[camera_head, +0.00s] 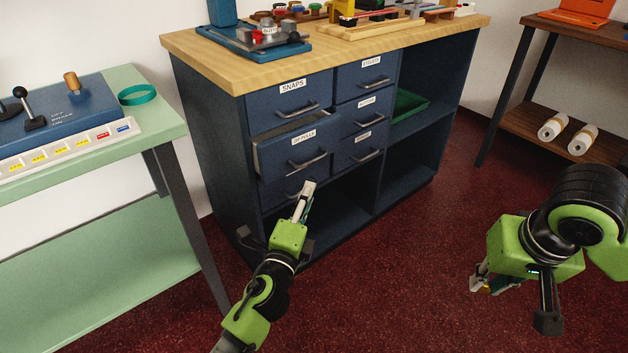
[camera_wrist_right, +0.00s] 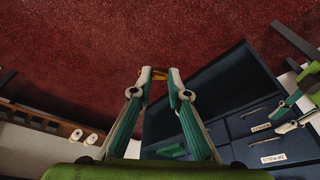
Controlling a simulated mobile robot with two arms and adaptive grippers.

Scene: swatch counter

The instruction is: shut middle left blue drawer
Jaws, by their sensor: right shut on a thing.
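The middle left blue drawer (camera_head: 285,150) stands pulled out of the blue cabinet in the head view, its grey inner side showing at the left. Its dark bar handle (camera_head: 307,162) faces me. My left gripper (camera_head: 307,188) is just below that handle, in front of the bottom left drawer, and partly hides it; I cannot tell whether it touches anything. In the right wrist view its two fingertips (camera_wrist_right: 280,121) look apart, with nothing between them. My right gripper (camera_head: 480,282) is low over the floor at the right, shut on a small orange-yellow thing (camera_wrist_right: 154,73).
The SNAPS drawer (camera_head: 289,98) above and the right column's drawers look shut. A green tray (camera_head: 408,105) lies on the open shelf. A pale green table (camera_head: 165,125) stands at the left and a brown shelf (camera_head: 530,98) at the back right. The red floor between is clear.

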